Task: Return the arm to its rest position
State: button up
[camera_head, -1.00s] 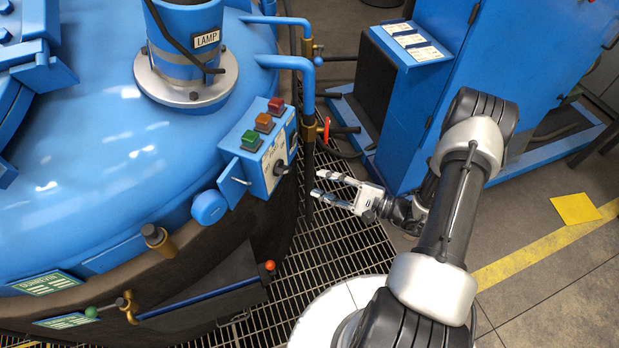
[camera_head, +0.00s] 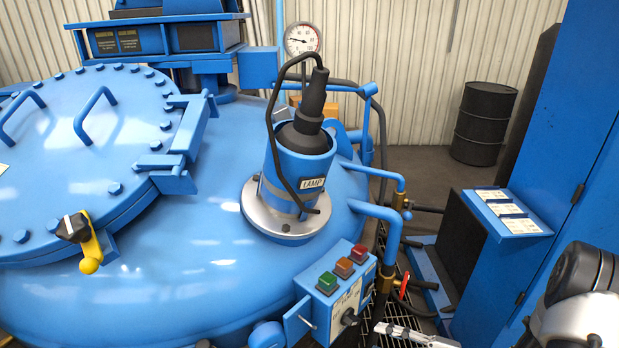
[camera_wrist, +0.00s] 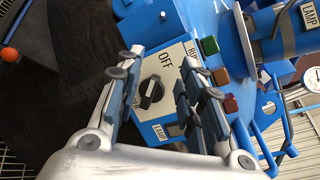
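My gripper (camera_wrist: 160,62) is open, with nothing between its two fingers. In the wrist view it faces the blue control box, whose black rotary knob (camera_wrist: 151,92) shows between the fingers beside the OFF marking. In the head view only the pale finger part of my gripper (camera_head: 405,334) shows at the bottom edge, just right of and below the control box (camera_head: 340,295). The fingers look apart from the box. Much of my arm lies outside the head view; a joint of it shows at the lower right.
The blue furnace lid (camera_head: 150,270) fills the left, with the LAMP housing (camera_head: 300,175) standing on it. Blue pipes (camera_head: 375,212) and a red-handled valve (camera_head: 404,286) are close by my gripper. A blue cabinet (camera_head: 570,180) stands right; a black drum (camera_head: 484,122) is behind.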

jog(key=s+a+r+n+g+h, duration=0.6)
jog(key=s+a+r+n+g, duration=0.3)
jog(key=s+r, duration=0.3)
jog(key=s+d+r+n+t+h, duration=0.4)
jog(key=r+h, duration=0.4)
jog(key=r, duration=0.2)
jog(key=shift+s+d+n+t+h, duration=0.45)
jog(key=shift+s+t, duration=0.55)
jog(key=shift+s, duration=0.15)
